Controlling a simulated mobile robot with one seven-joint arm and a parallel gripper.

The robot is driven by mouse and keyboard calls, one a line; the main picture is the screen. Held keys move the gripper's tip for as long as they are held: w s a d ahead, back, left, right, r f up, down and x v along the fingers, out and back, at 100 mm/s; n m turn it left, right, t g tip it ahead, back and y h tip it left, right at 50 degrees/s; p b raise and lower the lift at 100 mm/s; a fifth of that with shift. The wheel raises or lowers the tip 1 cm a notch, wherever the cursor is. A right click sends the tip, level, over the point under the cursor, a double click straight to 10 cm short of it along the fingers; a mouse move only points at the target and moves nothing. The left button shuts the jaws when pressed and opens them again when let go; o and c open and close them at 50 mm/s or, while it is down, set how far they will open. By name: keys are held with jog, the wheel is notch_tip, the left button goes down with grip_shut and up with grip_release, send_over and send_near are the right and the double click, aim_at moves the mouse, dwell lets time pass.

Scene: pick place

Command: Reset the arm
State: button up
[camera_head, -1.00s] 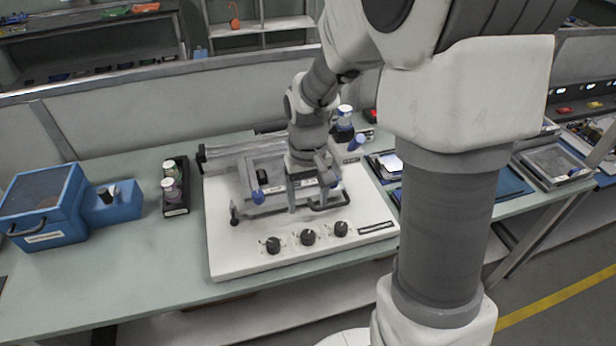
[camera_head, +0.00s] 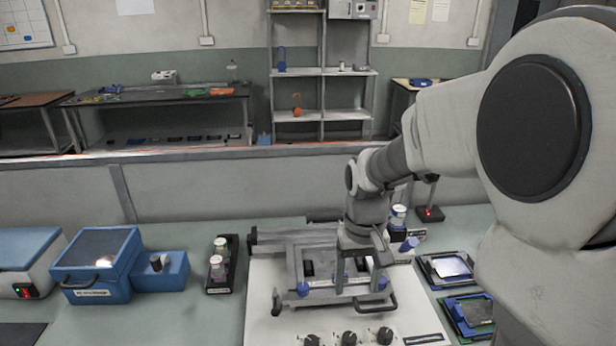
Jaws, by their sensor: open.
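My gripper (camera_head: 362,284) hangs at the end of my arm, pointing down over the grey metal fixture (camera_head: 310,255) on the white board (camera_head: 262,320). Its jaws are open, and I see nothing between them. The fingertips overlap the fixture's frame in the picture, so I cannot tell whether they touch it. My arm comes in from the right and hides part of the bench.
A blue box (camera_head: 100,262) and a black rack (camera_head: 222,270) with small bottles stand left of the board. Trays (camera_head: 447,268) lie to the right. Black knobs (camera_head: 348,338) line the board's front. A low partition (camera_head: 200,190) runs behind the bench.

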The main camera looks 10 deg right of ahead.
jog(key=s+r+t, duration=0.5)
jog(key=s+r, duration=0.6)
jog(key=s, duration=0.4)
jog(key=shift+r+t, duration=0.3)
jog(key=shift+r, duration=0.1)
jog(key=shift+d, duration=0.1)
dwell(0.8)
